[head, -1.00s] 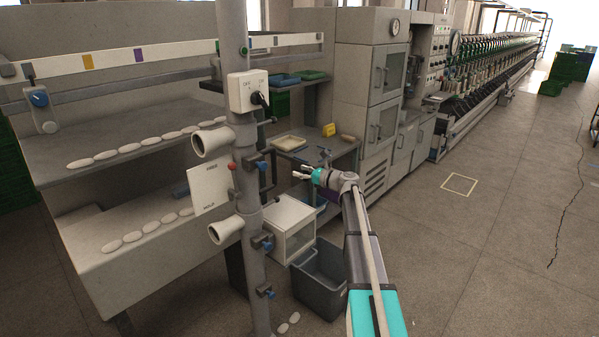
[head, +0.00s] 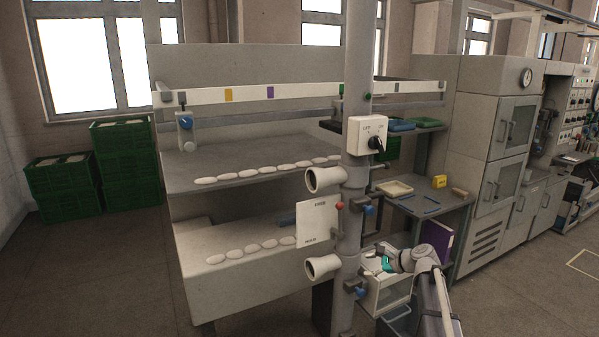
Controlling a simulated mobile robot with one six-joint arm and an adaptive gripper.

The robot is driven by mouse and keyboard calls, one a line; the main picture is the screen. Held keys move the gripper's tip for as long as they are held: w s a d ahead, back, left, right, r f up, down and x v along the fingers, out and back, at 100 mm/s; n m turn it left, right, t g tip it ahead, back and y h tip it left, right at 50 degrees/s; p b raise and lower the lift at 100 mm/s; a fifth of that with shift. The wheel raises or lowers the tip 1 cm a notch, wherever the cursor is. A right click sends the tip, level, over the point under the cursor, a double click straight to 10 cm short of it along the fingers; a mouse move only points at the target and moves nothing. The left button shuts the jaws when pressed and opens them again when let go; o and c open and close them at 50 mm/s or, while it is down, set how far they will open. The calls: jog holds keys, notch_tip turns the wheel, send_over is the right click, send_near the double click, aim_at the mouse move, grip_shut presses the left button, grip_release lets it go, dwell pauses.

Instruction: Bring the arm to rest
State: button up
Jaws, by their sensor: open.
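My arm (head: 436,300) comes up from the lower right of the head view and bends at the wrist. My gripper (head: 369,256) is at its end, pointing left, with its jaws open and nothing seen between them. It shows in front of the white cabinet (head: 392,291), to the right of the grey post. The gap between the gripper and the cabinet or post cannot be judged from this view.
The grey post (head: 350,200) carries a switch box (head: 367,135) and two white tubes. A side table (head: 425,207) holds a tray and a yellow item. A grey bin (head: 398,322) is low by my arm. Open floor (head: 520,300) lies to the right.

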jog(key=s+a+f+n+g+h, duration=0.2)
jog(key=s+n, duration=0.3)
jog(key=s, duration=0.4)
jog(key=s+a+f+n+g+h, duration=0.2)
jog(key=s+n, duration=0.4)
jog(key=s, duration=0.3)
jog(key=s+a+f+n+g+h, duration=0.2)
jog(key=s+f+n+h, duration=0.3)
jog(key=s, duration=0.5)
jog(key=shift+f+n+g+h, duration=0.3)
jog(key=shift+n+g+h, duration=0.1)
jog(key=shift+n+g, duration=0.25)
